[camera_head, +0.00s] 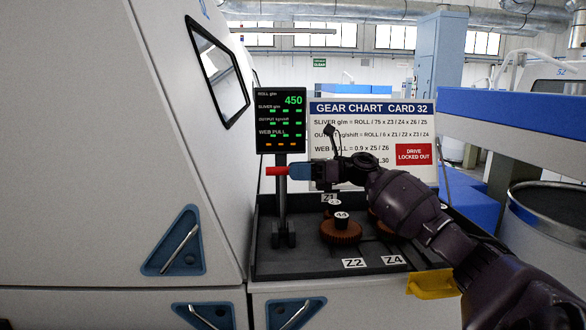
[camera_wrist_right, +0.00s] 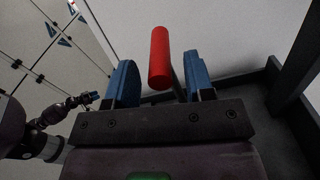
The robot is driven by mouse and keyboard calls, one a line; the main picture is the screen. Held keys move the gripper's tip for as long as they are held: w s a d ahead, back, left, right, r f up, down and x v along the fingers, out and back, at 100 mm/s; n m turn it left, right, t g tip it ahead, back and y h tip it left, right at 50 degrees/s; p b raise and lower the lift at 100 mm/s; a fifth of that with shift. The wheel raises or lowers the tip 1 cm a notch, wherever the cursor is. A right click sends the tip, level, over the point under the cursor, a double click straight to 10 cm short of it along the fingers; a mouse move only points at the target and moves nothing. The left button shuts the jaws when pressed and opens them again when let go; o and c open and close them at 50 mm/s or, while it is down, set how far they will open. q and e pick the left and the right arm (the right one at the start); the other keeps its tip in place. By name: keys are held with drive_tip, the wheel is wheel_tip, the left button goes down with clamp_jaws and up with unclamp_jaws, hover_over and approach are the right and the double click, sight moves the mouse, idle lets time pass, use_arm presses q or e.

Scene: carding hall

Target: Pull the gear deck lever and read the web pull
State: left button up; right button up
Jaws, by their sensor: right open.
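The gear deck lever has a red handle (camera_head: 277,171) on a dark upright post, below a black display (camera_head: 280,121). My right gripper (camera_head: 300,171) reaches in from the right, just beside the handle. In the right wrist view the red handle (camera_wrist_right: 159,58) shows between the open blue fingers of my right gripper (camera_wrist_right: 160,66), with gaps on both sides. The display reads ROLL 450 in green; its WEB PULL row shows orange marks with no readable number. My left gripper (camera_wrist_right: 94,97) shows small in the right wrist view; its opening is unclear.
A gear chart sign (camera_head: 369,108) with a red "DRIVE LOCKED OUT" label stands behind, partly hidden by my right arm. Brown gears (camera_head: 340,231) sit on the dark deck tray (camera_head: 290,266). A white machine wall (camera_head: 110,130) stands close at left, a large can (camera_head: 546,215) at right.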

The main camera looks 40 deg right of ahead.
drive_tip(key=shift+w+a, duration=0.4)
drive_tip(key=shift+a, duration=0.1)
drive_tip(key=shift+c, duration=0.5)
clamp_jaws()
